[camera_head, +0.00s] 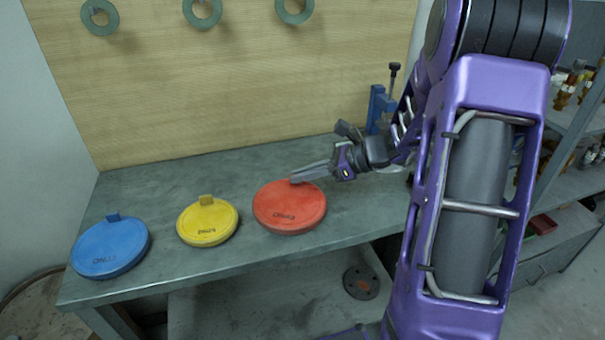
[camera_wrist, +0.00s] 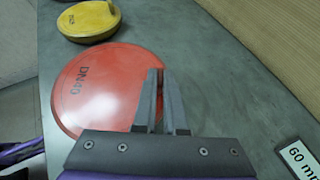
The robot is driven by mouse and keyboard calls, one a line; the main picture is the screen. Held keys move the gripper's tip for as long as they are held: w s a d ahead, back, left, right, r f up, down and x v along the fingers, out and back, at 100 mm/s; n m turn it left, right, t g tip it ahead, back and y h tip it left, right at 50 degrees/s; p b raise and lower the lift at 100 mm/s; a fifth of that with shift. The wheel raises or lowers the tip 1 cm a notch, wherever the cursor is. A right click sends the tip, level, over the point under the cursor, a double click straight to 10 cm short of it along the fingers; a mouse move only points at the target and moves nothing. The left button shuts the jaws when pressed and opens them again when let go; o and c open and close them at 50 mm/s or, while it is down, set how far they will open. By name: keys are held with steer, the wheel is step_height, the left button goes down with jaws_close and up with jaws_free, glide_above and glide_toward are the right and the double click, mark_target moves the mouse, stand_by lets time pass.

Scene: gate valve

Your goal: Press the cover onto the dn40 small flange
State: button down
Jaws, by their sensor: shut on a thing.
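A round red cover (camera_head: 289,209) lies flat on the grey workbench. In the wrist view the same red cover (camera_wrist: 110,88) carries the lettering DN40. My gripper (camera_head: 296,179) reaches in from the right at the cover's far edge, and in the wrist view its fingers (camera_wrist: 161,78) are close together over that edge. It is shut on the red cover, seemingly at its tab, which the fingers hide. Three grey-green rings, a left one (camera_head: 100,17), a middle one (camera_head: 202,11) and a right one (camera_head: 295,8), are on the wooden back panel. I cannot tell which flange is the dn40 small one.
A yellow cover (camera_head: 207,221) and a blue cover (camera_head: 110,246), each with a tab, lie to the left on the workbench (camera_head: 165,188). A blue clamp (camera_head: 379,107) stands at the back right. A dark disc (camera_head: 361,283) lies below. Shelves are at right.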

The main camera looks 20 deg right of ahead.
steer(key=c, duration=0.9)
jaws_free()
